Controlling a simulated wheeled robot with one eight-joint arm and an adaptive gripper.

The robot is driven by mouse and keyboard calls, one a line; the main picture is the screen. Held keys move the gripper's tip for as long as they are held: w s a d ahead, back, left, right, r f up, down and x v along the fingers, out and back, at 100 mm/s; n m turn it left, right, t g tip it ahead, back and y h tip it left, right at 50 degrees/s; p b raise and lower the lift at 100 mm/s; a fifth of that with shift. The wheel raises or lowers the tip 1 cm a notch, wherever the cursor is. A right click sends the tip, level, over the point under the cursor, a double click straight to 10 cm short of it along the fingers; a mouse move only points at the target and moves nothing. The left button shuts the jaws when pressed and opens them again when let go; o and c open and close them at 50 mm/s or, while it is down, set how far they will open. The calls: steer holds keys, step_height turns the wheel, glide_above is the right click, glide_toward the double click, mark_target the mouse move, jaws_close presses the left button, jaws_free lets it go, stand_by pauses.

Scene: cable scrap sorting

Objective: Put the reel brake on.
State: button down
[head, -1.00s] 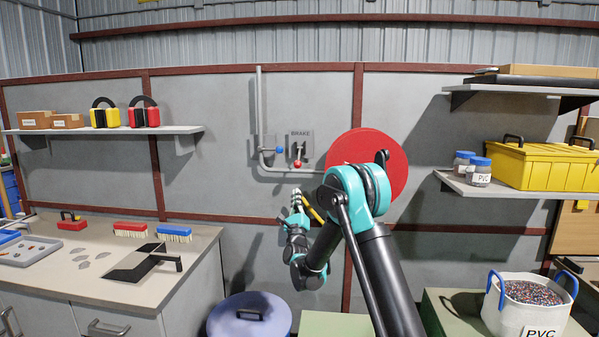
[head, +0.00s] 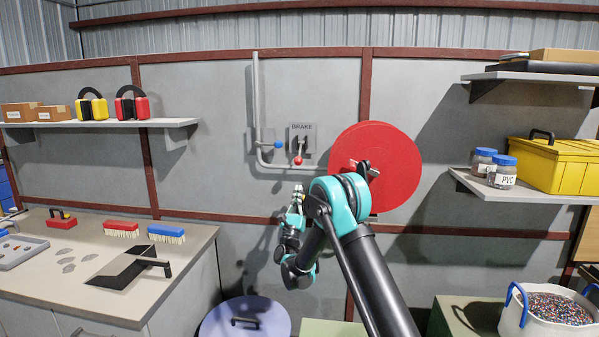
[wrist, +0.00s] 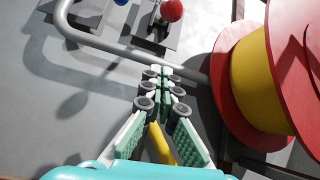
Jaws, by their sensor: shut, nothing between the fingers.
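The brake panel (head: 301,129), a grey plate marked BRAKE, is on the back wall. Its short lever ends in a red knob (head: 298,160) at the panel's lower edge. The red knob also shows at the top of the wrist view (wrist: 171,10). The reel (head: 402,165), with red flanges, hangs to the right of the panel; its yellow hub (wrist: 250,75) shows in the wrist view. My gripper (head: 297,188) is below the red knob in the head view, shut and empty. Its fingertips (wrist: 160,72) point towards the knob, apart from it.
A grey pipe (head: 257,100) runs down the wall and bends right beneath the panel, close to my fingers. A blue-knobbed lever (head: 278,145) is left of the panel. A bench (head: 110,245) stands left; a shelf with PVC jars (head: 502,172) is right.

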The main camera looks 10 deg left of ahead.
mark_target(300, 153)
steer(key=x, duration=0.9)
steer(key=shift+r, duration=0.1)
steer(key=shift+s+a+r, duration=0.15)
steer(key=shift+s+r, duration=0.45)
steer(key=shift+s, duration=0.15)
steer(key=shift+s+a+r, duration=0.15)
steer(key=shift+s+r, duration=0.45)
steer(key=shift+s, duration=0.15)
steer(key=shift+s+r, duration=0.1)
